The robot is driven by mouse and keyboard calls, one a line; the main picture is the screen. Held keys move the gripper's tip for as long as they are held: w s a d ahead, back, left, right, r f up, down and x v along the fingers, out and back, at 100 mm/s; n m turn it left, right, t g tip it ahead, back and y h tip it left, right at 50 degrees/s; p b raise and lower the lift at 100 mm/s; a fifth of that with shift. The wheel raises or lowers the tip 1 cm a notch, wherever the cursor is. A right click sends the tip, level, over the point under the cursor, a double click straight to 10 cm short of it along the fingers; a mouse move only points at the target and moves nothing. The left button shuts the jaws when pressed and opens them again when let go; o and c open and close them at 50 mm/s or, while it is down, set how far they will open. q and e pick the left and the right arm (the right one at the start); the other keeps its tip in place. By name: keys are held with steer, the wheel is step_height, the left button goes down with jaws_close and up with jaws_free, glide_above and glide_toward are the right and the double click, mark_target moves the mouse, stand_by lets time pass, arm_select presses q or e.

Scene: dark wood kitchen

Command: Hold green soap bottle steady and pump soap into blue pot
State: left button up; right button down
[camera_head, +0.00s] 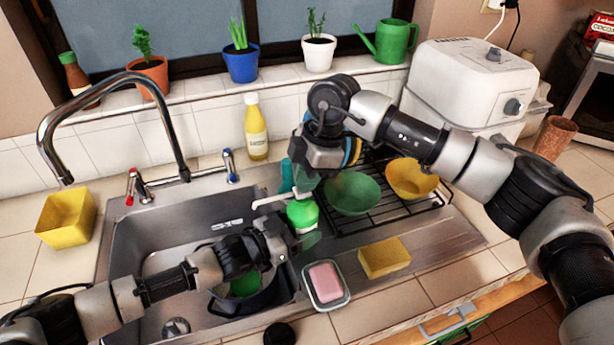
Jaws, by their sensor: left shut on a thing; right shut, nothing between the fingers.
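The green soap bottle (302,214) stands upright at the right edge of the sink, with its white pump spout (270,201) pointing left over the basin. My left gripper (303,240) is shut on the bottle's lower part, which is mostly hidden. My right gripper (304,184) is directly above the pump head, shut with nothing between its fingers; whether it touches the pump is unclear. A dark-rimmed pot (268,301) sits in the sink, partly hidden by my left arm. Its blue colour is hard to make out. Something green (245,285) shows in it.
A drying rack (400,208) with a green bowl (352,193) and a yellow bowl (411,178) stands right of the bottle. The faucet (112,92) and yellow bottle (256,130) are behind.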

steer(key=s+v, duration=0.1)
steer(key=v, duration=1.2)
steer(key=shift+w+a+r, duration=0.35)
steer(key=shift+w+r, duration=0.05)
steer(key=shift+r, duration=0.1)
arm_select(q)
steer(key=o, duration=1.3)
steer(key=shift+o, duration=0.2)
